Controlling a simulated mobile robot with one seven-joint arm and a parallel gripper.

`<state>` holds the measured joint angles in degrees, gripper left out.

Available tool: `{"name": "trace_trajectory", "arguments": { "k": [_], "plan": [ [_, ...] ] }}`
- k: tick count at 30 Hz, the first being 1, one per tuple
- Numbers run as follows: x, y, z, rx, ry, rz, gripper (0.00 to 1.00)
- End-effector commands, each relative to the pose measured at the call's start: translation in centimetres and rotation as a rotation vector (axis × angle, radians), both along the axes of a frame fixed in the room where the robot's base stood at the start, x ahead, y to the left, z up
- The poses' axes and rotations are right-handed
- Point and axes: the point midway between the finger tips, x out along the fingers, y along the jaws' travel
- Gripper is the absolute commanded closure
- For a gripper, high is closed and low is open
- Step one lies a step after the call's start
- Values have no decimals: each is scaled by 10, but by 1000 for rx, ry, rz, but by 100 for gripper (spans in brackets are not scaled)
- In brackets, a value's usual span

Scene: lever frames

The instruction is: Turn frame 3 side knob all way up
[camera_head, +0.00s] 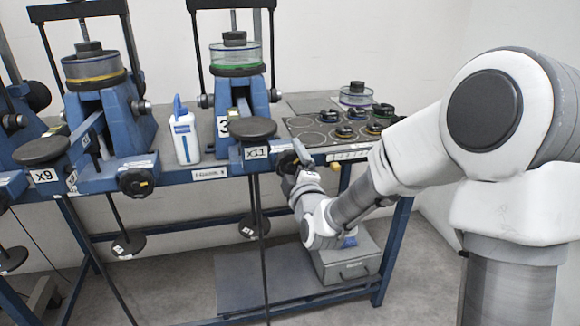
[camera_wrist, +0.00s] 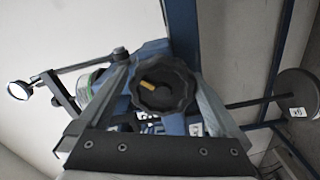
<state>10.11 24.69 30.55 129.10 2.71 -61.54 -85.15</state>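Frame 3 is the blue lever frame (camera_head: 257,98) with the "3" label, left of the hob-like panel in the head view. Its black side knob (camera_head: 286,161) is on the front, partly hidden by my gripper (camera_head: 297,170). In the wrist view the lobed black knob (camera_wrist: 162,98) faces me, with a yellow mark pointing to the upper left from its centre. My gripper (camera_wrist: 161,72) has its two grey fingers on either side of the knob, spread about as wide as it. I cannot tell whether they press on it.
A black disc (camera_head: 253,128) marked x11 stands just left of the knob, above the bench edge. A white bottle (camera_head: 185,139) stands between the frames. A grey box (camera_head: 347,260) sits below the bench.

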Motion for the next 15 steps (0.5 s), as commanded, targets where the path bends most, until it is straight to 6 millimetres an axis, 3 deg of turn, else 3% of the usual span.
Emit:
{"name": "trace_trajectory", "arguments": {
  "k": [5, 15],
  "plan": [
    [-4, 1, -1, -2, 1, 5, 0],
    [-43, -9, -3, -6, 1, 7, 0]
  ]
}}
